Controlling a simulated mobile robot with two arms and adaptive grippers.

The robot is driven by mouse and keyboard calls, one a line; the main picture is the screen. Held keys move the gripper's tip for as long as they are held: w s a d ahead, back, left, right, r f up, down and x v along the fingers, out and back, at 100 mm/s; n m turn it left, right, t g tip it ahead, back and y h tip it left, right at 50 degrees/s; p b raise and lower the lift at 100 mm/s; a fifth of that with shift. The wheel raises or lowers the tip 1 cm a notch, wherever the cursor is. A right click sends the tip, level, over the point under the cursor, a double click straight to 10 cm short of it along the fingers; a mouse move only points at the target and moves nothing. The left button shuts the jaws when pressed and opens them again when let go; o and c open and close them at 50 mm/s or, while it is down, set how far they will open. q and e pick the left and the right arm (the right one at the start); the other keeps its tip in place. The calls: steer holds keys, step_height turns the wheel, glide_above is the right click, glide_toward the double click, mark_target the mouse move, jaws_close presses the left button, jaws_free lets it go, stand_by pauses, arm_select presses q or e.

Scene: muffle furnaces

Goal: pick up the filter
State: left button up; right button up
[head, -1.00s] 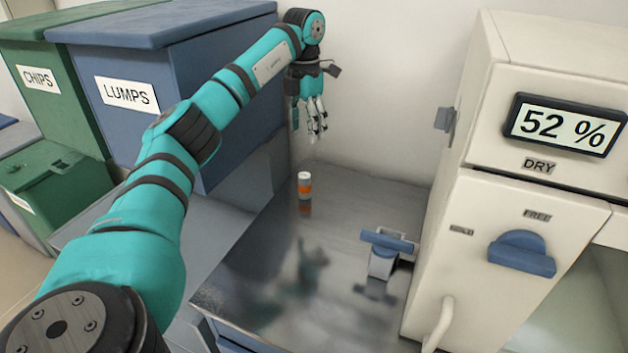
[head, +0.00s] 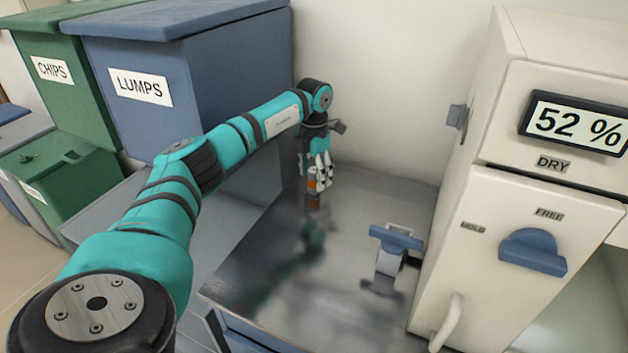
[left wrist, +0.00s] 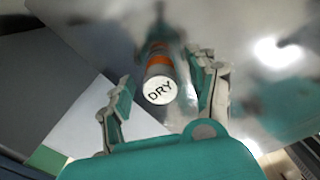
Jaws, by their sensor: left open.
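The filter is a small orange cylinder (head: 312,186) standing on the metal table top, with its upper part partly hidden behind my left gripper's fingers in the head view. In the left wrist view the filter (left wrist: 159,80) shows a white top marked DRY and an orange band. My left gripper (head: 321,180) points down over it, open. In the left wrist view the fingers of my left gripper (left wrist: 164,92) are spread on either side of the filter, apart from it. My right gripper is not in view.
The metal table top (head: 270,285) is mostly clear. A blue-handled fixture (head: 392,245) stands on it to the right. A white cabinet (head: 480,240) with a 52 % display (head: 578,125) borders the right. A blue LUMPS bin (head: 225,90) stands close on the left.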

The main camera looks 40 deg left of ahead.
arm_select(q)
steer(key=shift+f, duration=0.45)
jaws_close()
steer(key=shift+r, duration=0.15)
